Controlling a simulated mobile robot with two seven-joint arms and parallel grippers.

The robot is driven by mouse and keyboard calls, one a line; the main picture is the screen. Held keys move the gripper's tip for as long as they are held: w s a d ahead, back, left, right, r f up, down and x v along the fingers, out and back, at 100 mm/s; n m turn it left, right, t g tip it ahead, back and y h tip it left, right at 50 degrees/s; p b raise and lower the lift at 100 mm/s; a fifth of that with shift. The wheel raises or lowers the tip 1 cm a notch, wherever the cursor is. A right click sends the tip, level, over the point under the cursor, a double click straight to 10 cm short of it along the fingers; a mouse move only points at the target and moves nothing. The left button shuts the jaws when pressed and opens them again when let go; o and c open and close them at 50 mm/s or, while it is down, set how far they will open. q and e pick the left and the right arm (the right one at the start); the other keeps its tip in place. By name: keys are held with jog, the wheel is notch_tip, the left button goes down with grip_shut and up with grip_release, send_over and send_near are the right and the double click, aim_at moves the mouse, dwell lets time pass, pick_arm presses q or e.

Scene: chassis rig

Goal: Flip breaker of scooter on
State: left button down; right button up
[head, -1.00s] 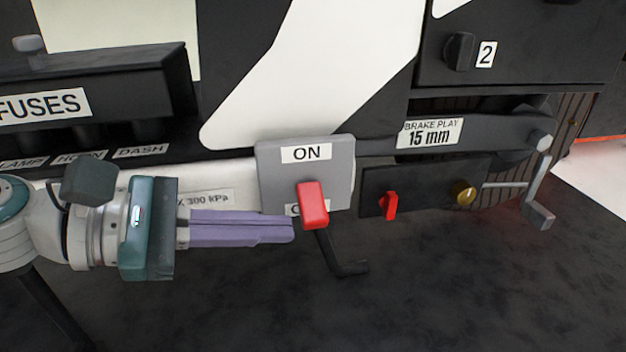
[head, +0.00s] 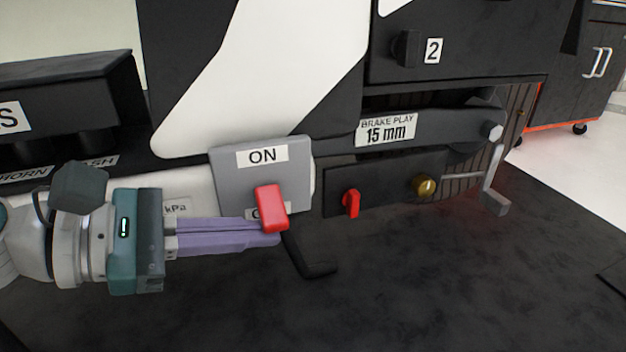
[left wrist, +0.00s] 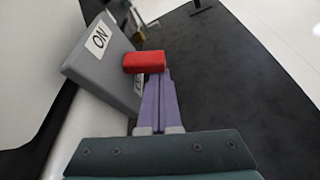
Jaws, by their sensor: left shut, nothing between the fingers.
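The breaker is a grey box (head: 230,185) with an ON label (head: 262,155) at its top and a second label, mostly covered, at its bottom. Its red lever (head: 271,207) points down over the lower label. My left gripper (head: 278,238) is shut and empty, with its purple fingertips just below and left of the lever's lower end. In the left wrist view the red lever (left wrist: 144,62) lies at the tips of the shut fingers (left wrist: 165,75); I cannot tell whether they touch. My right gripper is not in view.
A black crank-like bar (head: 305,262) sticks out below the breaker. To the right are a small red knob (head: 351,203), a brass knob (head: 424,185), a brake pedal (head: 495,202) and a "15 mm" label (head: 387,131). The dark floor mat (head: 430,290) in front is clear.

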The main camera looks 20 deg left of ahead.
pick_arm(q)
jog(key=shift+r, duration=0.2)
jog(key=n+p, duration=0.1)
jog(key=r+n+g+p, duration=0.1)
jog(key=s+r+n+g+h+p, duration=0.1)
jog(key=n, duration=0.1)
jog(key=shift+d+r+p, duration=0.1)
jog(key=shift+d+p, duration=0.15)
jog(key=shift+p, duration=0.05)
dwell(0.3)
jog(key=shift+r+p, duration=0.6)
jog(key=shift+r, duration=0.1)
